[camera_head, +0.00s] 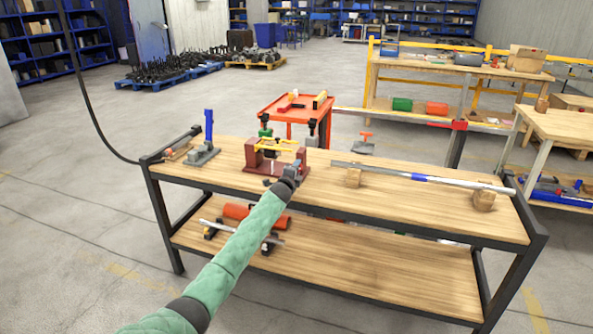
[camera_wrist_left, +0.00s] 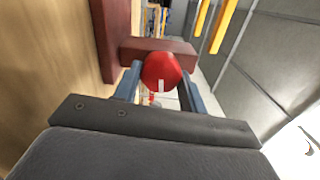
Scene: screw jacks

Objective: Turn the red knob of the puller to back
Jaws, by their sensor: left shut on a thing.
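The puller (camera_head: 252,153), a dark red frame with yellow bars, stands on the wooden workbench (camera_head: 400,195) in the head view. In the left wrist view its dark red post and crossbar (camera_wrist_left: 185,46) show close ahead. The round red knob (camera_wrist_left: 160,72) with a white mark sits in front of the crossbar. My left gripper (camera_head: 292,171) reaches the puller's near right side. In the left wrist view its two blue-grey fingers are on either side of the knob, shut on it. In the head view the knob cannot be made out. My right gripper is in neither view.
A blue-handled tool (camera_head: 208,130) stands left of the puller. A long metal bar (camera_head: 420,178) rests on wooden blocks to the right. An orange-red cart (camera_head: 290,108) stands behind the bench. The bench's front right top is clear.

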